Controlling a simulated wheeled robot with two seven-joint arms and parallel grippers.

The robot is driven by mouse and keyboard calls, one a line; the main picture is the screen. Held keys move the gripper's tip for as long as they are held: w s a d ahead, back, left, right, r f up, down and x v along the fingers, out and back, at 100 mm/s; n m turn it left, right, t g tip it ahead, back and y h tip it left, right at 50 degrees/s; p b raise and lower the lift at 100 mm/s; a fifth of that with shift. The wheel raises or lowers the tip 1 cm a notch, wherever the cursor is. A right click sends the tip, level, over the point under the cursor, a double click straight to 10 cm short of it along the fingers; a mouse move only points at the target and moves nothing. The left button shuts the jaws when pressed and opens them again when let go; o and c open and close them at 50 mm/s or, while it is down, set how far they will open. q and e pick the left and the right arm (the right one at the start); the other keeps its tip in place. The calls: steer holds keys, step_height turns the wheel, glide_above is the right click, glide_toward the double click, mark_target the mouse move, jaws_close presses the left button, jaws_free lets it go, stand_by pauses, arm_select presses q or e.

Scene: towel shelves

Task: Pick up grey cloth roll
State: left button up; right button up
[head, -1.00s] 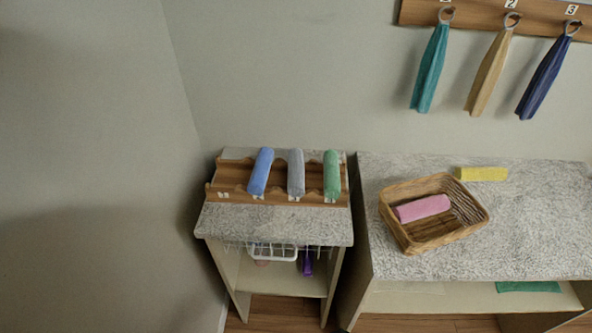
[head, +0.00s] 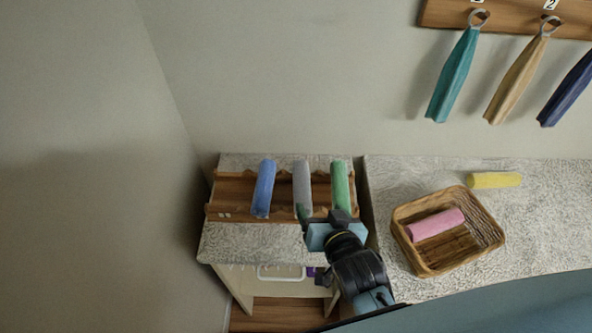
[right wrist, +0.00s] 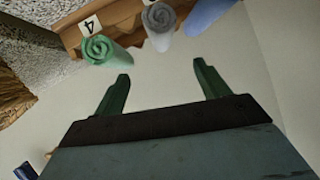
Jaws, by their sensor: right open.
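The grey cloth roll (head: 302,187) lies in the middle slot of a wooden rack (head: 233,213) on the small left cabinet, between a blue roll (head: 263,188) and a green roll (head: 340,186). Its round end also shows at the top of the right wrist view (right wrist: 160,22). My right gripper (head: 322,212) is in front of the rack, near the near ends of the grey and green rolls. In the right wrist view its two fingers (right wrist: 160,88) are spread with nothing between them, and the grey roll's end is apart from the fingertips. My left gripper is not in view.
A wicker basket (head: 401,212) holding a pink roll (head: 435,223) and a yellow roll (head: 494,180) are on the right counter (head: 530,225). Teal, tan and blue towels hang from a wall board (head: 440,13). A white basket (head: 280,272) sits below the left cabinet top.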

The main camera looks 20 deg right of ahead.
mark_target(305, 189)
steer(key=x, duration=0.6)
steer(key=shift+w+f, duration=0.3)
steer(key=shift+w, duration=0.2)
steer(key=shift+a+x, duration=0.2)
steer(key=shift+x, duration=0.7)
steer(key=x, duration=0.3)
steer(key=shift+w+a, duration=0.1)
steer(key=shift+a, duration=0.05)
steer(key=shift+w+f, duration=0.15)
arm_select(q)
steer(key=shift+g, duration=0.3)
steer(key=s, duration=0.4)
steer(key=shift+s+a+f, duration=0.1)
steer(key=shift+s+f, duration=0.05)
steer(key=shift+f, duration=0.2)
arm_select(e)
steer(key=c, duration=1)
